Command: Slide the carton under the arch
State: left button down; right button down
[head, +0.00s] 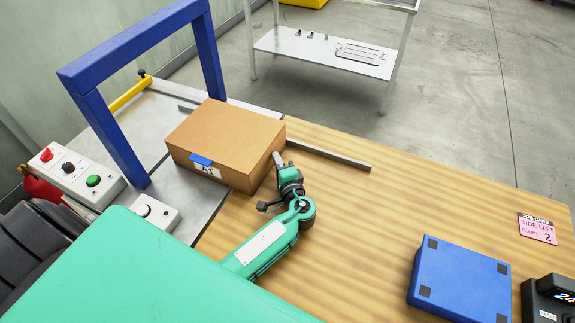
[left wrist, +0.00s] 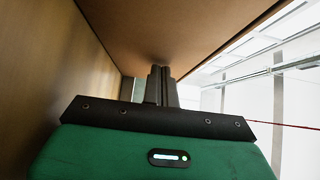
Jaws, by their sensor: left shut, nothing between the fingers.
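The brown carton (head: 225,135), with a blue tab and a white label on its front side, lies flat across the grey metal plate and the wooden table. Its left end is at the opening of the blue arch (head: 118,138); I cannot tell whether it has crossed between the legs. My left gripper (head: 277,158) is shut and empty at the carton's right side, its fingertips touching or very near it. In the left wrist view the shut fingers (left wrist: 161,72) point at the carton's brown face (left wrist: 165,30). My right gripper is not in view.
A metal guide strip (head: 328,157) runs behind the carton. A control box with buttons (head: 75,172) and a smaller box (head: 150,213) stand near the arch's near leg. A blue pad (head: 460,283) and pink card (head: 537,229) lie at right. The table's middle is clear.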

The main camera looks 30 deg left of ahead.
aim_at(251, 152)
pick_arm(q)
jog(key=a, duration=0.2)
jog(key=a+b, duration=0.1)
jog(key=a, duration=0.5)
jog(key=shift+s+a+f+b, duration=0.1)
jog(key=shift+s+a+b, duration=0.15)
jog(key=shift+s+b, duration=0.05)
jog(key=shift+a, duration=0.35)
